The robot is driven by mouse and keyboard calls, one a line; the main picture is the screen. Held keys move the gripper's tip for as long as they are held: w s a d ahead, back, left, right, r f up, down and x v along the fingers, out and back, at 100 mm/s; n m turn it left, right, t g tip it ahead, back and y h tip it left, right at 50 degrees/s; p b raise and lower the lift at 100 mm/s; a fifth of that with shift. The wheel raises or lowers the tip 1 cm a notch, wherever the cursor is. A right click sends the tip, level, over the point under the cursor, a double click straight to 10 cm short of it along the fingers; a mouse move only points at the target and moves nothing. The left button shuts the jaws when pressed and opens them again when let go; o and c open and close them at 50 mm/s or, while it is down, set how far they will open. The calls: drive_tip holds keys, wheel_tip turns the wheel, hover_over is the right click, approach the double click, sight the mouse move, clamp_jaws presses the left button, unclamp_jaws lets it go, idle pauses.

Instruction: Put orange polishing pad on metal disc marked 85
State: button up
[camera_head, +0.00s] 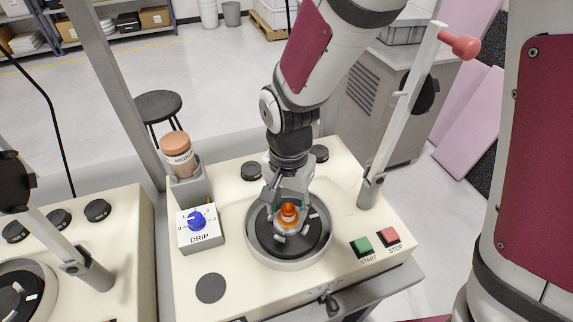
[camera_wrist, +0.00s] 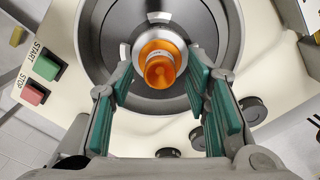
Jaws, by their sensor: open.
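The orange polishing pad (camera_head: 288,212) sits on top of a small metal disc (camera_head: 289,229) at the middle of the dark round plate in the machine bowl. The wrist view shows the orange pad (camera_wrist: 161,63) on the silvery disc (camera_wrist: 143,47). Any marking on the disc is too small to read. My gripper (camera_head: 287,203) points down over the pad. In the wrist view my gripper (camera_wrist: 160,85) is open, its green-padded fingers either side of the pad with gaps. Whether the pad lies flat or centred I cannot tell.
The bowl's raised rim (camera_head: 251,245) surrounds the plate. A DRIP box (camera_head: 201,232) with a blue knob and a bottle (camera_head: 178,155) stand left; green START (camera_head: 361,245) and red STOP (camera_head: 389,236) buttons lie right. A lever arm (camera_head: 402,110) rises at right.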

sight(289, 211)
wheel_tip(289, 211, up, 11)
drive_tip(key=s+d+r+n+t, duration=0.2)
drive_tip(key=s+d+r, duration=0.3)
drive_tip(key=d, duration=0.3)
drive_tip(key=s+d+r+n+t, duration=0.3)
drive_tip(key=s+d+r, duration=0.3)
drive_tip(key=d, duration=0.2)
drive_tip(key=shift+d+n, duration=0.15)
drive_tip(key=shift+n, duration=0.25)
